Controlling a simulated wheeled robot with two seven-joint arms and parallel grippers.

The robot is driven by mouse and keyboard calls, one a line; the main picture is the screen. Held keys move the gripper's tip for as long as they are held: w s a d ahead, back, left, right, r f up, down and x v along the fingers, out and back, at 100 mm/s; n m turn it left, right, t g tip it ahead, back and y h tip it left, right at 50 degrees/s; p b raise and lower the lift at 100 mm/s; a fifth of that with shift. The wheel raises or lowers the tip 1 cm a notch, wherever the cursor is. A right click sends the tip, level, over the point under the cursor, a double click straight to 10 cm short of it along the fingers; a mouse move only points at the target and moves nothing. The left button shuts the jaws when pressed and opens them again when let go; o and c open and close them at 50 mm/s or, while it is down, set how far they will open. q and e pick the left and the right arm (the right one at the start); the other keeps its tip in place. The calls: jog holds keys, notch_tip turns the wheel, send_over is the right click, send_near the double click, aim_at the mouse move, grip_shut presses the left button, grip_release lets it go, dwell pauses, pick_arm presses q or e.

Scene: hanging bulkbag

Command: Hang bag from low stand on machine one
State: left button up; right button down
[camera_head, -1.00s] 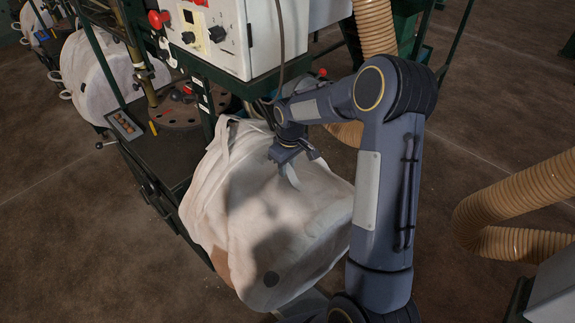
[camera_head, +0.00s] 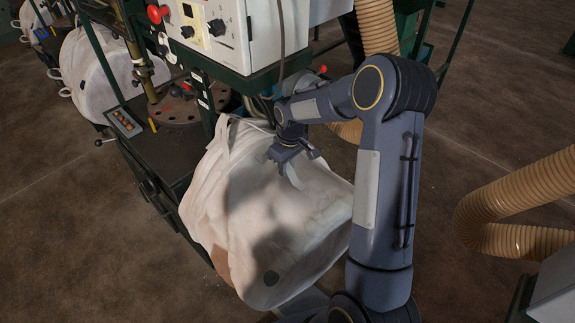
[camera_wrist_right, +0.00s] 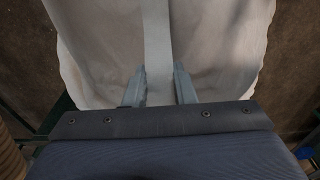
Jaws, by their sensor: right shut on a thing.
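The big white bag (camera_head: 260,220) is beside the green and white machine (camera_head: 265,30), next to its dark work table. It has a dark round spot low on its side. My right gripper (camera_head: 292,168) is above the bag's upper right part, with a pale strap (camera_head: 294,178) at its fingers. In the right wrist view the strap (camera_wrist_right: 157,45) runs down between the two fingers of the gripper (camera_wrist_right: 160,85), with the bag's pale cloth behind. I cannot see the bag's underside, what bears its weight, or the low stand. My left gripper is out of view.
The machine's control box (camera_head: 205,25) and dark work table (camera_head: 165,155) border the bag. Another white bag (camera_head: 95,75) hangs at the upper left. A ribbed tan hose (camera_head: 510,205) curves at the right. Brown floor (camera_head: 480,110) is bare behind my arm.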

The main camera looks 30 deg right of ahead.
jog(key=shift+w+a, duration=0.1)
jog(key=shift+w, duration=0.25)
